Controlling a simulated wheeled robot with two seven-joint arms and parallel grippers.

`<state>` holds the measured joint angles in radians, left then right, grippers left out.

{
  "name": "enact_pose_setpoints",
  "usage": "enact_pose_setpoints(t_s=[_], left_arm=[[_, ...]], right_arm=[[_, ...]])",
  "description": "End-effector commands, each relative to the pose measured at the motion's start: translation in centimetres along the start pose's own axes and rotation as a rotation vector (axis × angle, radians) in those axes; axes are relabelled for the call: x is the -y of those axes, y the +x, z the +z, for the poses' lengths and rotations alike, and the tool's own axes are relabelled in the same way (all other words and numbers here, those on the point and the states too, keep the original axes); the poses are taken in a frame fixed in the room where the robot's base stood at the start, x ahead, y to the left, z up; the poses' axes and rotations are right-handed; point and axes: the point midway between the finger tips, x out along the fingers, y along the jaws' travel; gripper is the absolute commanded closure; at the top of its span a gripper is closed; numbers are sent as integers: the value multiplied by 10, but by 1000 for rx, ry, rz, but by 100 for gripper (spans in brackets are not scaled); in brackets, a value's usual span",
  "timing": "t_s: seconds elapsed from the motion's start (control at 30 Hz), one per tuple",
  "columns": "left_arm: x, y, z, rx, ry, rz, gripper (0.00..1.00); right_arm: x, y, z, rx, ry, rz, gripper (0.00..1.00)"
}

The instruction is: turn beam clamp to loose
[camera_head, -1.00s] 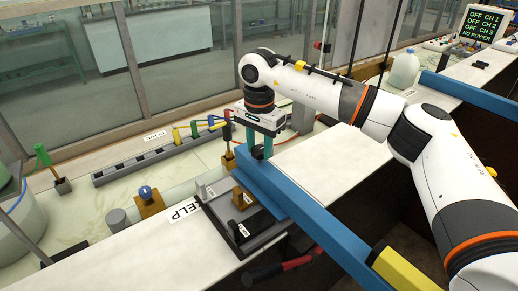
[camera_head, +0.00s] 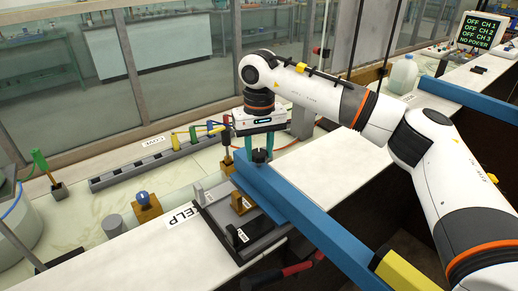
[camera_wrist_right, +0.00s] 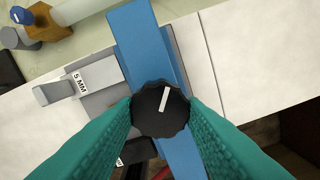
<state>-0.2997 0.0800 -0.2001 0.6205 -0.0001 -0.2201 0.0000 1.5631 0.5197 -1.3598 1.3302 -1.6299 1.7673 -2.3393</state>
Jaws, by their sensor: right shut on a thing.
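The beam clamp is a black scalloped knob (camera_head: 259,156) on top of the blue beam (camera_head: 310,220). In the right wrist view the knob (camera_wrist_right: 150,118) carries a white pointer mark, tilted a little right of straight up in the picture. My right gripper (camera_head: 258,149) comes down from above, with its teal fingers on opposite sides of the knob, shut on it. The fingers hide part of the knob's sides. No loose or tight label can be read by the knob. My left gripper is not in view.
A grey fixture marked 5 MM (camera_wrist_right: 100,76) lies beside the beam. White bench top (camera_head: 335,165) is clear right of the beam.

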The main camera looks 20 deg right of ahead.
Motion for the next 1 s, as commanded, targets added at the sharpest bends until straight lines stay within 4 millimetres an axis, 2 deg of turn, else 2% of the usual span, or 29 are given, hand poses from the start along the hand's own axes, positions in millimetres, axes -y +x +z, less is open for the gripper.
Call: enact_pose_setpoints(t_s=[0.03, 0.5, 1.0], left_arm=[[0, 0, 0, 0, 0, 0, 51], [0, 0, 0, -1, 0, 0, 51], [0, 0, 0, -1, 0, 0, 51]], right_arm=[[1, -6, 2, 13, -41, 4, 86], [2, -6, 3, 15, -438, 3, 86], [2, -6, 3, 16, -614, 2, 86]])
